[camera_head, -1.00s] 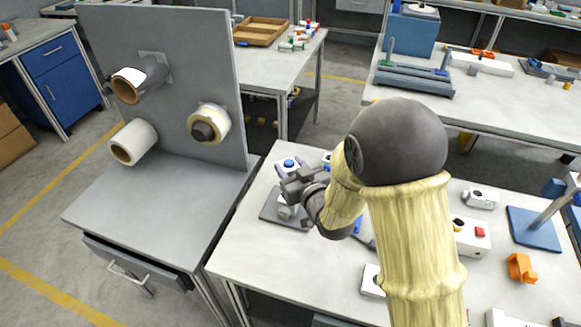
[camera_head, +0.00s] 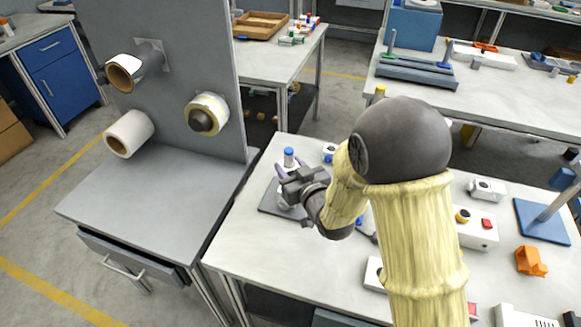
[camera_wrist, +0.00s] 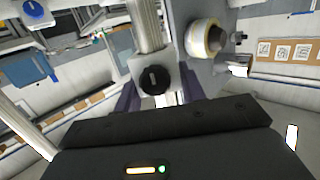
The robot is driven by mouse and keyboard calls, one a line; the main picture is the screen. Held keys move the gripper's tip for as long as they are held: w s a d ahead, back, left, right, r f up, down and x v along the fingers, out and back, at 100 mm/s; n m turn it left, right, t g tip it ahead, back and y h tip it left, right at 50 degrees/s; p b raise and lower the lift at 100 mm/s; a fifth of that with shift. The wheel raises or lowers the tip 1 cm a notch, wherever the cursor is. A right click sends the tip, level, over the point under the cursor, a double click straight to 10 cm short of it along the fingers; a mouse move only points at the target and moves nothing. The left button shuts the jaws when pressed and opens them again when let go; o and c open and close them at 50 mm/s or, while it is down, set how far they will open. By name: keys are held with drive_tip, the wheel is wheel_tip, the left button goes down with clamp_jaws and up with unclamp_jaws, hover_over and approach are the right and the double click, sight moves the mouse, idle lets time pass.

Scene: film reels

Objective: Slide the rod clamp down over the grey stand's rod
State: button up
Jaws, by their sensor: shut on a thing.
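The grey stand's dark base plate (camera_head: 268,205) lies near the left part of the workbench in the head view. Its upright rod carries a blue tip (camera_head: 289,152), which stands above my gripper (camera_head: 287,190). My gripper is shut on the rod clamp, a pale grey block with a black knob (camera_wrist: 155,79), seen between the purple fingers in the wrist view. The pale rod (camera_wrist: 147,25) runs up from the clamp there, so the clamp appears to be around it. The clamp's hole and the lower rod are hidden. In the head view my gripper and arm cover most of the clamp.
A blue stand (camera_head: 543,222) with a tilted-looking post is at the right of the bench. An orange part (camera_head: 530,262), a white box with a red button (camera_head: 476,230) and other small items lie nearby. A grey panel with rolls (camera_head: 172,70) stands left.

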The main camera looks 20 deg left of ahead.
idle(0.3)
drive_tip(key=shift+f+b, duration=2.45)
drive_tip(key=shift+f, duration=0.1)
drive_tip(key=o, duration=1.2)
drive_tip(key=shift+c, duration=0.2)
